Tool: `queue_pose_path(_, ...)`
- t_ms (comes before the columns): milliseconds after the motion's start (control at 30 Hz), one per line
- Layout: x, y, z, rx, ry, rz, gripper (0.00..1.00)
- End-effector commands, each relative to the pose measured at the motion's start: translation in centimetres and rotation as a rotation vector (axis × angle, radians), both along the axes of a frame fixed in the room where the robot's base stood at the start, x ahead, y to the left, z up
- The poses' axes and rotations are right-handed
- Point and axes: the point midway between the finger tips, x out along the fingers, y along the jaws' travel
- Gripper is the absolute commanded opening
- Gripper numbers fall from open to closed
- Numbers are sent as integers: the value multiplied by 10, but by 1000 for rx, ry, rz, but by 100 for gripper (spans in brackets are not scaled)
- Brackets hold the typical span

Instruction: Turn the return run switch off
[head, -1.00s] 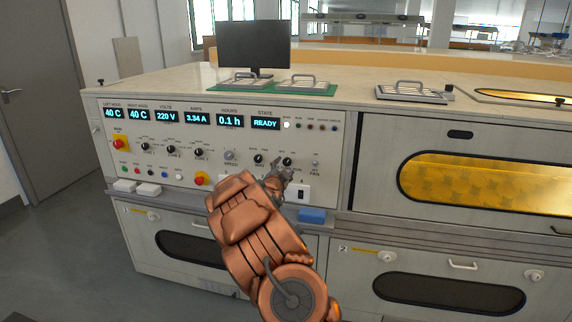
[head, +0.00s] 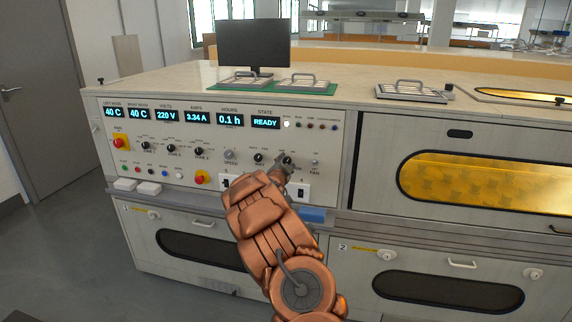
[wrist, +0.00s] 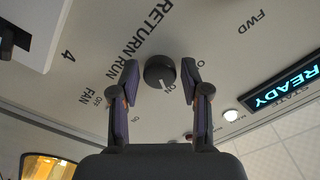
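The return run switch is a round black knob (wrist: 160,72) with a white pointer mark, beside the lettering RETURN RUN. In the wrist view its mark points toward the ON label. The knob (head: 287,160) also shows at the right of the control panel in the head view, just beyond my gripper. My gripper (wrist: 160,66) is open, with one finger on each side of the knob in the wrist view. I see gaps between both fingers and the knob. I cannot tell whether the fingertips reach around it in depth. In the head view my arm hides much of the gripper.
The control panel (head: 108,150) has other knobs and a red button (head: 201,177) to the left. A FAN switch (head: 315,162) is close on the right. A rocker switch (head: 303,190) and a blue block (head: 312,214) are below. The STATE display (head: 265,122) reads READY.

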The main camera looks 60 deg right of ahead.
Motion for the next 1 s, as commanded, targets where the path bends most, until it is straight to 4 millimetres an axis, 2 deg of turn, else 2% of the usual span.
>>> queue_pose_path(67,0,0,0,0,0,0,35)
queue_pose_path(400,0,0,0,0,0,0,0)
queue_pose_path(1000,1,1,-4,-27,87,1,0)
